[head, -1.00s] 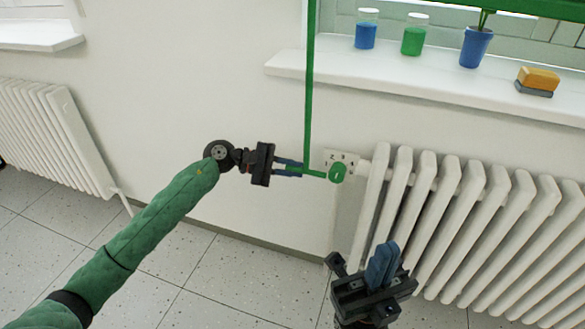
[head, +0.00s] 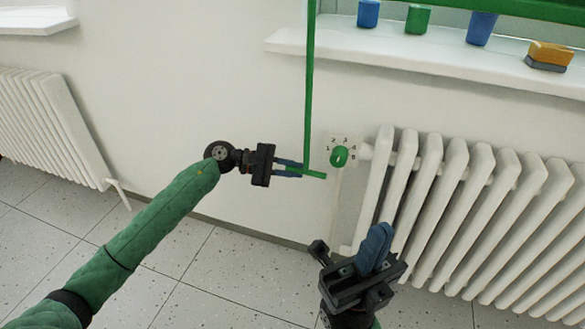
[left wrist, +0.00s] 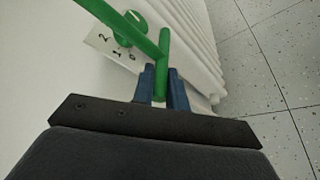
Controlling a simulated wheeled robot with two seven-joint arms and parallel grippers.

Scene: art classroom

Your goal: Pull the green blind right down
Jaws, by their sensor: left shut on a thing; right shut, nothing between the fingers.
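The green blind's lower edge (head: 520,8) crosses the top right of the head view, in front of the upper parts of the cups on the sill. A thin green pull rod (head: 309,90) runs down at the left of the window to a short crosswise handle (head: 312,174). My left gripper (head: 290,170) is shut on this handle. In the left wrist view the handle (left wrist: 162,70) sits between the blue fingers (left wrist: 161,88). My right gripper (head: 375,248) is shut and empty, low in front of the radiator.
A green numbered dial (head: 339,157) is on the wall just right of the handle. A white radiator (head: 450,190) stands below the sill (head: 400,45). The sill holds a blue cup (head: 368,14), a green cup (head: 417,19), a blue pot (head: 481,28) and an orange sponge (head: 549,52).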

